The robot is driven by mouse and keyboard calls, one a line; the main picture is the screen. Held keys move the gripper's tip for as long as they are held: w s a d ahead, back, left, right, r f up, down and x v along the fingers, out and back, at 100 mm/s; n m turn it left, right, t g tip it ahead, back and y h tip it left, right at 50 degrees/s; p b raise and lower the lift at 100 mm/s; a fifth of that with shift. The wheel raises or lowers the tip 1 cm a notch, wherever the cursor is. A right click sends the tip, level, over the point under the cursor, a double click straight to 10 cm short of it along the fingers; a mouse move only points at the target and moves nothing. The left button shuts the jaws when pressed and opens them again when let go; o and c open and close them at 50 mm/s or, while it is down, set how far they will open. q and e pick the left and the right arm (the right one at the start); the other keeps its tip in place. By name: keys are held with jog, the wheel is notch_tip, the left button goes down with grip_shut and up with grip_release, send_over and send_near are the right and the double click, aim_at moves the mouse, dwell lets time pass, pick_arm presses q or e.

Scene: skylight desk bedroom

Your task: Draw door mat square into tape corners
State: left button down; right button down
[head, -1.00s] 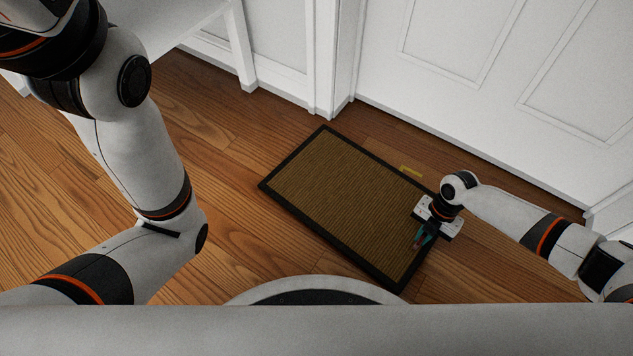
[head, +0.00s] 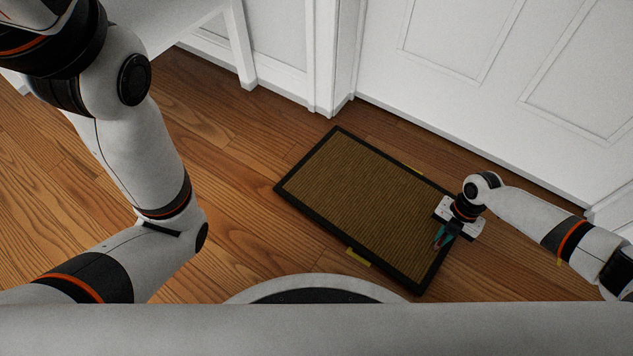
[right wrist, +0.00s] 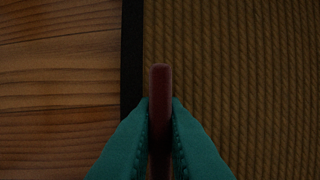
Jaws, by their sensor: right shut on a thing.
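The brown ribbed door mat (head: 365,205) with a black border lies slanted on the wood floor. It also fills the right of the right wrist view (right wrist: 245,80). My right gripper (head: 440,242) is low over the mat's right end. In the right wrist view its teal fingers (right wrist: 160,115) are shut on a thin reddish piece (right wrist: 160,85) by the black border; whether this is fixed to the mat I cannot tell. Yellow tape (head: 359,257) shows at the mat's near long edge, and a sliver of tape (head: 417,171) at its far edge. My left gripper is out of view.
A white panelled door (head: 470,70) and its frame stand behind the mat. White furniture (head: 240,60) stands at the upper left. A small yellow mark (head: 559,262) shows beside my right arm. The floor left of the mat is clear.

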jog(key=shift+d, duration=0.2)
jog(key=shift+r, duration=0.1)
jog(key=shift+s+d+p, duration=0.45)
jog(key=shift+s+d, duration=0.35)
jog(key=shift+s+d+p, duration=0.35)
jog(key=shift+s+d, duration=0.6)
jog(key=shift+s, duration=0.1)
jog(key=shift+d, duration=0.1)
